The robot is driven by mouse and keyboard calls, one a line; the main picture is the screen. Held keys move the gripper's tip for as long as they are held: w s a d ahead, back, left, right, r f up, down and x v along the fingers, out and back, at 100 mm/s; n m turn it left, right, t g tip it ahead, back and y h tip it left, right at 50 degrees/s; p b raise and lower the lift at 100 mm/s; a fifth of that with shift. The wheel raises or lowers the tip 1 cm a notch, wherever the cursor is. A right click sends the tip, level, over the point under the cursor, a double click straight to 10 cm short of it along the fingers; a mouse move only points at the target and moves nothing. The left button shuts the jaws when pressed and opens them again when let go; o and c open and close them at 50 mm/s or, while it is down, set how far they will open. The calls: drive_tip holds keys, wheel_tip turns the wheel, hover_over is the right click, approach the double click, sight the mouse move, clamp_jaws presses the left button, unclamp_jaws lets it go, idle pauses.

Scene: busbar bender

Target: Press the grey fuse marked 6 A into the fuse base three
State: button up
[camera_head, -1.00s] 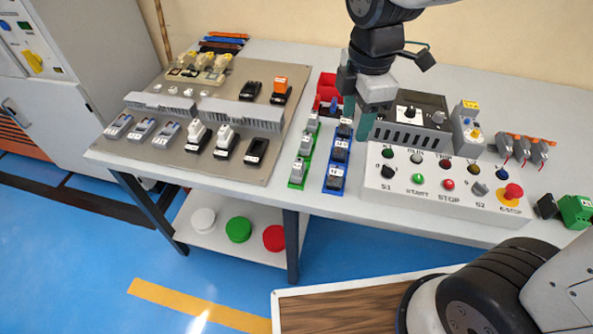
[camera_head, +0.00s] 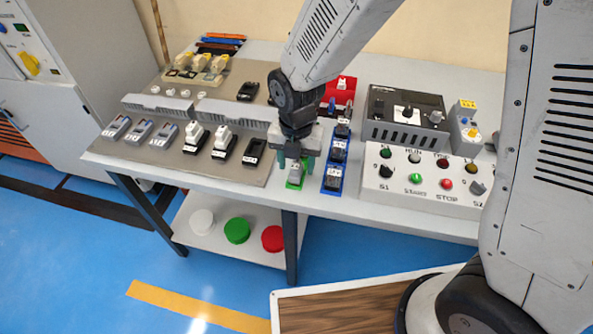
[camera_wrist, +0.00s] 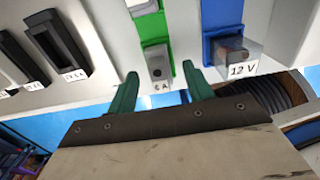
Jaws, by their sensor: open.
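The grey fuse (camera_head: 295,175) stands at the front end of the green strip (camera_head: 291,186). In the wrist view the fuse (camera_wrist: 157,63) has a white 6 A label in front of it. My gripper (camera_head: 296,163) is open above this fuse. In the wrist view its two green fingers (camera_wrist: 161,84) are spread to either side of the label, with nothing between them. A black fuse base (camera_head: 254,152), the rightmost in the front row on the beige board, looks empty. It also shows in the wrist view (camera_wrist: 58,46); its label is hard to read.
Two black bases left of it hold white fuses (camera_head: 223,139). A blue strip (camera_head: 333,183) with dark blocks lies close to the right of my gripper. The control box (camera_head: 420,190) stands further right. A grey cable duct (camera_head: 238,113) crosses the board behind the bases.

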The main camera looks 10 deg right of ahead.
drive_tip(key=shift+f, duration=0.7)
drive_tip(key=c, duration=1.1)
drive_tip(key=shift+r, duration=0.2)
drive_tip(key=shift+r, duration=0.65)
drive_tip(key=shift+s+r, duration=0.25)
drive_tip(key=shift+r, duration=0.85)
drive_tip(key=s+a, duration=0.1)
drive_tip(key=s, duration=0.4)
drive_tip(key=s+a, duration=0.1)
drive_tip(key=s, duration=0.4)
drive_tip(key=s+a+r, duration=0.1)
drive_tip(key=s, duration=0.4)
drive_tip(key=shift+s+r, duration=0.1)
drive_tip(key=shift+s, duration=0.05)
